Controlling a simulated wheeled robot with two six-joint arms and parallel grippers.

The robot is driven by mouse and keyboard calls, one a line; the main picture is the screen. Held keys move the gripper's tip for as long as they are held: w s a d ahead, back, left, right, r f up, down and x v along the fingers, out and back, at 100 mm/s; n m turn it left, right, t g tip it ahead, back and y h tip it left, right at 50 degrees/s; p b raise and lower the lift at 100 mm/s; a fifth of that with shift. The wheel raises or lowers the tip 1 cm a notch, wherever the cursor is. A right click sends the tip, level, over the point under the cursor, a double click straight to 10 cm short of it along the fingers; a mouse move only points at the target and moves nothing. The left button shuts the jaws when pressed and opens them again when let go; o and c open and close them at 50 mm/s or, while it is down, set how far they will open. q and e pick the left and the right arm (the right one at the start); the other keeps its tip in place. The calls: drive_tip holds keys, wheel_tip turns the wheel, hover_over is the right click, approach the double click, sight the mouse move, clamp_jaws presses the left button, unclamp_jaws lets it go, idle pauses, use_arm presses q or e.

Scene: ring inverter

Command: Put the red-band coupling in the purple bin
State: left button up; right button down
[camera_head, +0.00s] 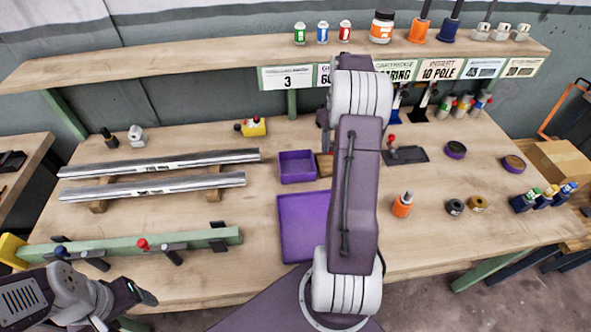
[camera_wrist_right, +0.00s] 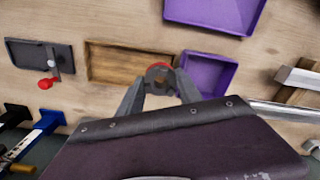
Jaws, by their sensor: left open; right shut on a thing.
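My right gripper (camera_wrist_right: 162,88) is shut on the red-band coupling (camera_wrist_right: 160,75), a dark round piece with a red edge, in the right wrist view. The coupling appears over the right end of the wooden tray, close to the small purple bin (camera_wrist_right: 209,72); its height above them is unclear. The bin also shows in the head view (camera_head: 297,167), just left of my right arm, and looks empty in its visible part. In the head view my right arm hides the coupling and the right gripper's fingers. My left gripper (camera_head: 145,299) is open and empty at the lower left.
A larger purple tray (camera_head: 303,228) lies nearer the front edge. The wooden tray (camera_wrist_right: 125,64) sits beside the small bin. Two metal rails (camera_head: 160,163) lie to the left. An orange bottle (camera_head: 402,206) stands right of my arm.

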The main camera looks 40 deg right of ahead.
hover_over(297, 171)
drive_tip(key=f, duration=0.6)
drive_tip(key=shift+w+f, duration=0.2)
drive_tip(key=shift+f, duration=2.1)
drive_tip(key=c, duration=0.8)
unclamp_jaws()
drive_tip(key=shift+s+f, duration=0.1)
drive_tip(key=shift+f, duration=0.05)
wheel_tip(297, 171, up, 12)
drive_tip(key=s+a, duration=0.3)
drive_tip(key=a, duration=0.4)
drive_tip(key=s+a, duration=0.4)
drive_tip(key=a, duration=0.4)
drive_tip(key=shift+n+t, duration=0.5)
drive_tip(key=shift+t, duration=0.1)
drive_tip(key=s+a+f, duration=0.1)
drive_tip(key=s+a, duration=0.1)
drive_tip(key=s, duration=0.1)
drive_tip(key=s+a+f, duration=0.1)
drive_tip(key=s+a, duration=0.1)
drive_tip(key=s, duration=0.2)
drive_tip(key=s+a+f+p, duration=0.1)
drive_tip(key=s+a, duration=0.1)
drive_tip(key=s, duration=0.2)
drive_tip(key=shift+a+f, duration=0.2)
drive_tip(key=shift+a, duration=0.05)
